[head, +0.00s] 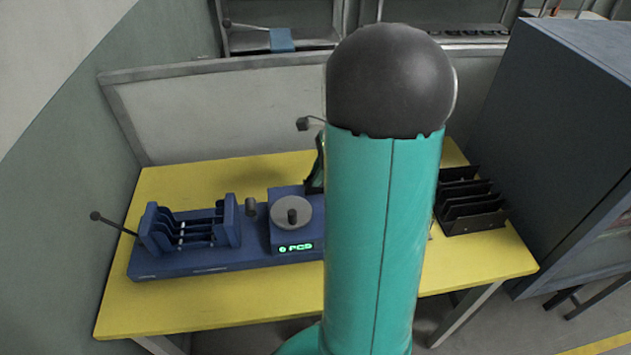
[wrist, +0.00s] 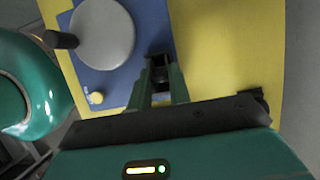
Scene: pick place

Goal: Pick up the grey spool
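A round grey disc (head: 291,212) with a dark upright knob sits on the blue machine (head: 210,260). I take the disc to be the grey spool, but I cannot be sure. In the wrist view the grey disc (wrist: 103,35) is at the upper left, beside a dark cylinder (wrist: 60,40). My gripper (wrist: 160,72) points down, right of and below the disc, apart from it. Its two green fingers end around something black between the tips, perhaps their own pads, so its opening is unclear.
The blue machine, with a slotted rack (head: 190,232) and a small grey cylinder (head: 251,207), stands on a yellow table (head: 190,310). A black slotted holder (head: 472,205) is at the right. A dark cabinet (head: 560,130) flanks the table's right side. The front table strip is clear.

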